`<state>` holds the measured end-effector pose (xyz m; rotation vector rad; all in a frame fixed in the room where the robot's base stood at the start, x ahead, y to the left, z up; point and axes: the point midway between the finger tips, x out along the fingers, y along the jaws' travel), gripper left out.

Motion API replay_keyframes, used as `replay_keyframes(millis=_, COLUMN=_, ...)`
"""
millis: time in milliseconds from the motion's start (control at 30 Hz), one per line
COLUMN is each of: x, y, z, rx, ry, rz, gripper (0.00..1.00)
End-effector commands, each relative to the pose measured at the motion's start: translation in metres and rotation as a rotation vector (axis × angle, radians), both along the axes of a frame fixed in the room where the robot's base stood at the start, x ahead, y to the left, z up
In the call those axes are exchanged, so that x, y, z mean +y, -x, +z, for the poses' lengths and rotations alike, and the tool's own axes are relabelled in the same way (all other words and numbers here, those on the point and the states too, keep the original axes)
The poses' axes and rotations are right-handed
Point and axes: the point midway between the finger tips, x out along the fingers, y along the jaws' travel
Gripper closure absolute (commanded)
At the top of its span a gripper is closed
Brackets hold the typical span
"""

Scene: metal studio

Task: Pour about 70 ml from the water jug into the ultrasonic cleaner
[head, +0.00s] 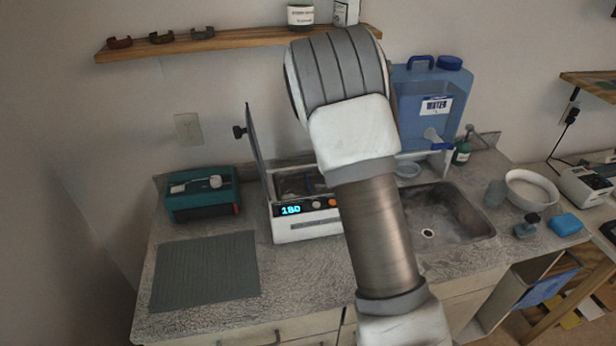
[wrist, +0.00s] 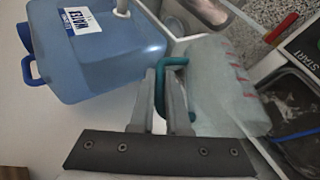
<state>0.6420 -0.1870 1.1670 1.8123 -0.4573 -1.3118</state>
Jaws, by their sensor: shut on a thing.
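The water jug (wrist: 228,85) is a pale translucent vessel with red marks and a teal handle. In the wrist view my gripper (wrist: 167,85) is shut on that handle. The ultrasonic cleaner (head: 308,229) is a white box on the counter, its lid raised at the left and its display reading 180. Its control panel (wrist: 301,52) and dark basin show at the right of the wrist view, beside the jug. My arm hides the jug and gripper in the head view. The water level in the jug is unclear.
A blue water container (head: 420,82) with a tap stands behind the sink (head: 455,215); it also shows in the wrist view (wrist: 100,55). A green-black device (head: 203,195) and a grey mat (head: 205,270) lie left of the cleaner. A wooden shelf (head: 235,40) hangs above.

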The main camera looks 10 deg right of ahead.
Motion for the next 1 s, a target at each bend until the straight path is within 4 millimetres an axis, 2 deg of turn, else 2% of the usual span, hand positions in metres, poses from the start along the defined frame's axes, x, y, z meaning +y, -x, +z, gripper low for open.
replay_keyframes(millis=33, x=-0.004, y=0.0, z=0.008, rx=-0.004, ry=-0.031, rz=-0.004, gripper=1.0)
replay_keyframes(millis=367, x=-0.011, y=0.0, z=0.019, rx=-0.007, ry=-0.162, rz=-0.007, gripper=1.0)
replay_keyframes(millis=700, x=-0.023, y=0.0, z=0.013, rx=-0.01, ry=-0.316, rz=-0.014, gripper=1.0)
replay_keyframes(millis=1000, x=-0.037, y=0.0, z=-0.011, rx=-0.01, ry=-0.438, rz=-0.019, gripper=1.0)
